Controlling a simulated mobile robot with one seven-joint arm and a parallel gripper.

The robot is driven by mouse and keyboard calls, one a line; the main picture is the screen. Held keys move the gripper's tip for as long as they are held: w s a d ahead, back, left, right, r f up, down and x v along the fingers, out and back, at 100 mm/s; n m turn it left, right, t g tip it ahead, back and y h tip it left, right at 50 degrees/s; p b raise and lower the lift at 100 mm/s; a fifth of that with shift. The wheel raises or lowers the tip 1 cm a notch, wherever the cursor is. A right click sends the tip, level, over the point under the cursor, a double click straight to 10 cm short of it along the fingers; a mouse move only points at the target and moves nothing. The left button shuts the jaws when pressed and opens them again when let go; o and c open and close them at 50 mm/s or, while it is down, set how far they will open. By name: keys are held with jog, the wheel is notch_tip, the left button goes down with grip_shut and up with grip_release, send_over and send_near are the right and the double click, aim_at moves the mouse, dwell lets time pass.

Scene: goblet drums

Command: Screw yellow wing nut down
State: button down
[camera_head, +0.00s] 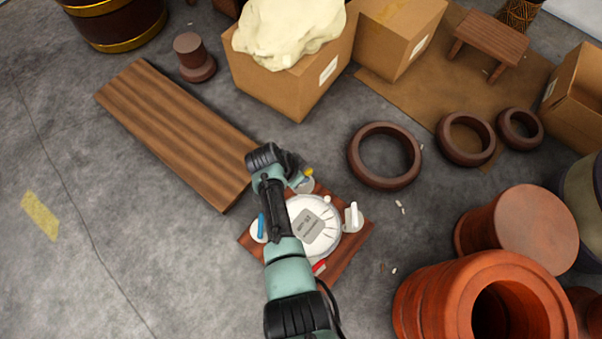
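A small yellow piece, which looks like the yellow wing nut (309,172), shows at the far corner of a square reddish wooden board (345,256). It sits above a pale round base (306,186). A round white disc (328,218) with a grey label lies on the middle of the board. My arm crosses over the board from below and bends at the wrist toward the yellow piece. My gripper (297,181) is close beside it on the left, small and partly hidden by my wrist. I cannot tell whether it touches the piece or how its fingers stand.
Blue (262,226), red (319,267) and white (352,216) pieces stand around the disc. A wooden plank (180,130) lies to the left. Brown rings (385,182) lie to the right, cardboard boxes (290,85) behind, and large drum bodies (440,300) at lower right.

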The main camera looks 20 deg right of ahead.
dwell(0.3)
jog(key=c, duration=0.9)
grip_release()
jog(key=shift+o, duration=0.2)
jog(key=p+v, duration=0.8)
jog(key=v, duration=0.5)
jog(key=shift+w, duration=0.1)
